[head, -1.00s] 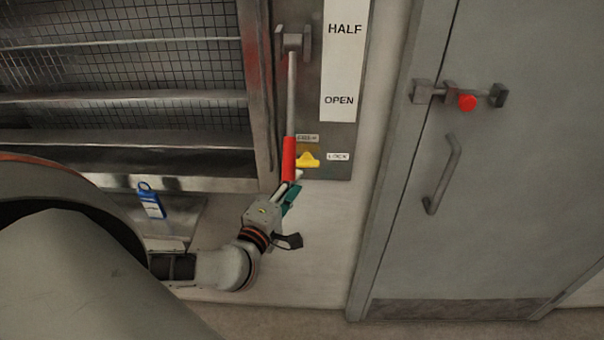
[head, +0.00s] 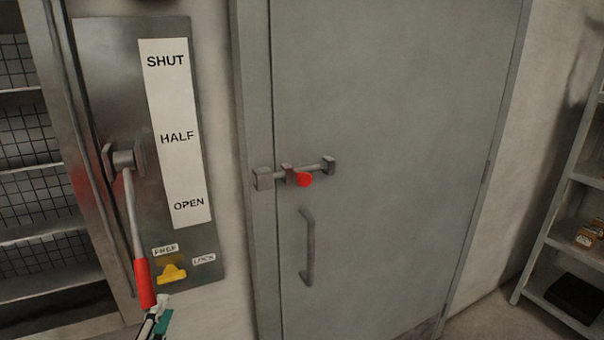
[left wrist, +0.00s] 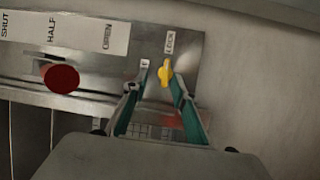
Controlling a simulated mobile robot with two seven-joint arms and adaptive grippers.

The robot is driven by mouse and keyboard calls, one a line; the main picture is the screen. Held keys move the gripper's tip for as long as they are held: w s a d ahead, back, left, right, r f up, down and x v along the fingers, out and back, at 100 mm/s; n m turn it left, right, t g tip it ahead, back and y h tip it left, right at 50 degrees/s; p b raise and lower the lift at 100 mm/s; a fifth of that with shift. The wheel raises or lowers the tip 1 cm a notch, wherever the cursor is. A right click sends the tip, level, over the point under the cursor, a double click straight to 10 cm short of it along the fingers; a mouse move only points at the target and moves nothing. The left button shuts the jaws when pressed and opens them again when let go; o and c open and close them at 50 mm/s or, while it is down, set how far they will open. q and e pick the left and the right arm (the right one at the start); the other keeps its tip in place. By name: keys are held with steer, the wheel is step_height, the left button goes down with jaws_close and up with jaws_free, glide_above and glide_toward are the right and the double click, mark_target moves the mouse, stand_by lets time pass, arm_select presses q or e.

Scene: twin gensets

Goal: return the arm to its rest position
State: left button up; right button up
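My left gripper (head: 155,323) shows at the bottom left of the head view, just below the red grip of the lever (head: 145,283). In the left wrist view its two teal-sided fingers (left wrist: 160,76) stand apart, with nothing seen held between them. The lever hangs down, its red end below the level of the OPEN mark; the round red end also shows in the left wrist view (left wrist: 62,78). A yellow catch (head: 172,273) sits between the FREE and LOCK labels. In the left wrist view the catch (left wrist: 165,72) appears by the right fingertip; contact cannot be told. My right gripper is out of view.
The lever's metal panel (head: 105,60) carries a SHUT, HALF, OPEN scale (head: 176,110). To its right is a closed grey door (head: 400,130) with a red-knobbed bolt (head: 304,179) and a handle (head: 307,246). A shelf rack (head: 565,245) stands at far right.

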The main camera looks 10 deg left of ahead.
arm_select(q)
steer(key=s+d+f+m+h, duration=0.2)
steer(key=d+m+h, duration=0.2)
steer(key=d+m, duration=0.3)
steer(key=s+d+f+m+h, duration=0.2)
steer(key=d+f+m+h, duration=0.15)
steer(key=d+m, duration=0.35)
steer(key=s+a+f+m+g+y, duration=0.1)
steer(key=s+f+m+g, duration=0.1)
steer(key=f, duration=0.6)
steer(key=s+a+f+m+g+y, duration=0.1)
steer(key=s+f+m+g, duration=0.2)
steer(key=s+f, duration=0.2)
steer(key=s+f+m+g+y, duration=0.1)
steer(key=s+f+m+g, duration=0.2)
steer(key=f, duration=0.9)
steer(key=shift+s+a+m, duration=0.3)
steer(key=shift+s+a, duration=0.05)
steer(key=shift+a, duration=0.05)
